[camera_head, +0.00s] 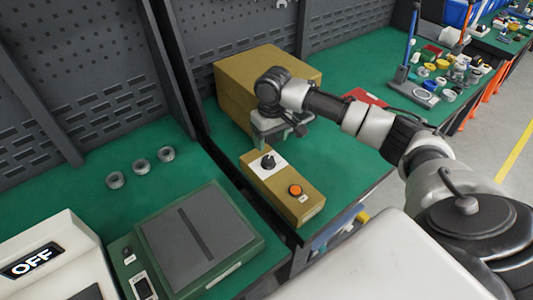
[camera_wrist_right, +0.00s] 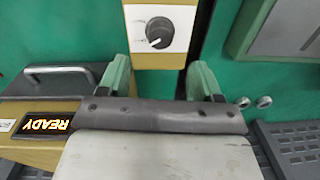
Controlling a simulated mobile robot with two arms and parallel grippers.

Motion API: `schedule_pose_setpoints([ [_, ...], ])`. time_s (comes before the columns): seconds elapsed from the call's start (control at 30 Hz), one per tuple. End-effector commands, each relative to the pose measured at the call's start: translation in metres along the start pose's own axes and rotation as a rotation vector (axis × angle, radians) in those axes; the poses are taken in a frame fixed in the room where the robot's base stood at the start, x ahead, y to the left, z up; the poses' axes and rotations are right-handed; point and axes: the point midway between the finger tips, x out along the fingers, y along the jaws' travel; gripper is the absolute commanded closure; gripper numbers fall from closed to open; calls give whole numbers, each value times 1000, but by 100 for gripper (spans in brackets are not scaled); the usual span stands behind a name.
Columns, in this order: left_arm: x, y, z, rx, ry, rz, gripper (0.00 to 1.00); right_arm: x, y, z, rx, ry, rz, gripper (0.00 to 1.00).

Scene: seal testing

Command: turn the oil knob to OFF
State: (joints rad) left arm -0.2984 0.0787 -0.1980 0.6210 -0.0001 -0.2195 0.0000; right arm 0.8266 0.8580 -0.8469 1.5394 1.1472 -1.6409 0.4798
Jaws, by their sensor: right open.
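The knob (camera_head: 268,162) is black and round, on a white plate at the far end of a tan control box (camera_head: 285,188). In the right wrist view the knob (camera_wrist_right: 159,33) is at the top middle, with a light pointer mark on its face; the plate's lettering is too small to read. My right gripper (camera_head: 283,134) hangs just beyond the knob, apart from it. In the wrist view my right gripper (camera_wrist_right: 159,78) has its two green fingers wide apart with nothing between them. My left gripper is not in view.
An orange button (camera_head: 295,189) is on the control box's near end. A large tan box (camera_head: 250,72) stands behind my gripper. A display reading READY (camera_wrist_right: 46,123) shows in the wrist view. A green-framed scale (camera_head: 200,238) and an OFF display (camera_head: 32,260) are at left.

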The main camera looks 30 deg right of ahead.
Motion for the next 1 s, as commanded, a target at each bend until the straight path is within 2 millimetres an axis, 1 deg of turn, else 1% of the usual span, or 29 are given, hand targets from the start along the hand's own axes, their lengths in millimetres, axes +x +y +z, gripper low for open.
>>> schedule_pose_setpoints([
  [0.03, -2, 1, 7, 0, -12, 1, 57, 10, 0, 0, 1, -3, 0, 35],
  [0.17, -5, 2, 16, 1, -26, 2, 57, 36, 0, 0, -1, -2, 0, 35],
  [0.3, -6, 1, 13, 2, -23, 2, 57, 58, 0, 0, 0, -1, 1, 35],
  [0.4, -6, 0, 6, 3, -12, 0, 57, 69, 0, 0, -1, 0, 1, 35],
  [0.5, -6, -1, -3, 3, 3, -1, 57, 75, 0, 0, -2, 1, 1, 35],
  [0.6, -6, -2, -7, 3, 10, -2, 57, 78, 0, 0, -2, 1, 0, 35],
  [0.8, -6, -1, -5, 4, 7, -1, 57, 78, 0, 0, -2, 2, 1, 35],
  [0.87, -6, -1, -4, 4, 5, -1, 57, 78, 0, 0, -2, 2, 1, 43],
  [1.0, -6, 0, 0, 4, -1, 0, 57, 78, 0, 0, -2, 1, 1, 64],
])
